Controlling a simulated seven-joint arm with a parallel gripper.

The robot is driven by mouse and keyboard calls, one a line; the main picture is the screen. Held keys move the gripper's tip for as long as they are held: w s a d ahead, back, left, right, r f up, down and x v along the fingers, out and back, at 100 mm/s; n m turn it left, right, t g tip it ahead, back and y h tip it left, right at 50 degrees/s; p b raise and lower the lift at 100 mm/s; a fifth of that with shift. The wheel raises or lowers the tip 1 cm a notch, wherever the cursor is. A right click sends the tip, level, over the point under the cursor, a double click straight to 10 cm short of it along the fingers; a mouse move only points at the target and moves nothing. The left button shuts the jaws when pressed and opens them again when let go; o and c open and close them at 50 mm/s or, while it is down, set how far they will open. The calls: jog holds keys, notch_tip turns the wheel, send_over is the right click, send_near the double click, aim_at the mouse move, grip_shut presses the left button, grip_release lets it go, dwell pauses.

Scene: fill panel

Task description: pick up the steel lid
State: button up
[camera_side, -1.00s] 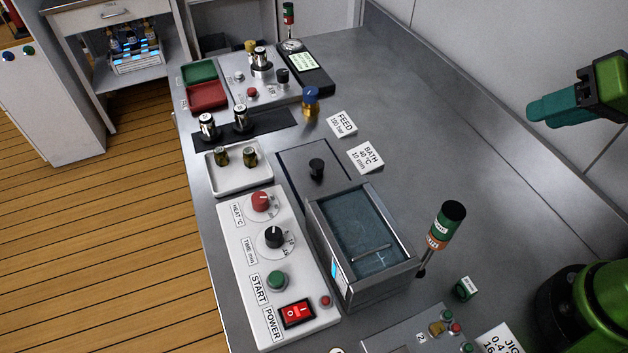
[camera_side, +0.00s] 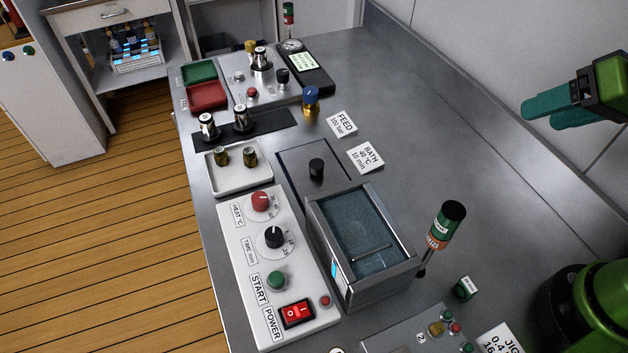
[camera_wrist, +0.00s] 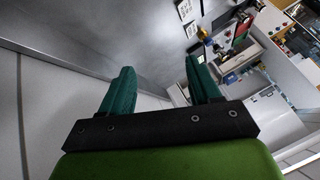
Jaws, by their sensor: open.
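The steel lid (camera_side: 303,188) is a flat, dark grey square plate with a black knob (camera_side: 316,168) standing at its middle. It lies on the bench just behind the open bath (camera_side: 365,230) in the side view. My gripper (camera_side: 541,113) is open and empty, high at the right of the side view, well apart from the lid. Its two teal fingers also show spread in the wrist view (camera_wrist: 160,78). I cannot make out the lid clearly in the wrist view.
A white control panel (camera_side: 262,258) with knobs and a red switch stands left of the bath. A white tray (camera_side: 226,184) holds small cylinders. Bare bench (camera_side: 445,130) lies right of the labels.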

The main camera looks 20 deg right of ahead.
jog(key=m+g+h, duration=0.2)
jog(key=m+g, duration=0.3)
jog(key=g, duration=0.2)
send_over(317, 164)
notch_tip(317, 164, down, 8)
notch_tip(317, 164, down, 16)
jog(key=shift+r, duration=0.15)
grip_shut()
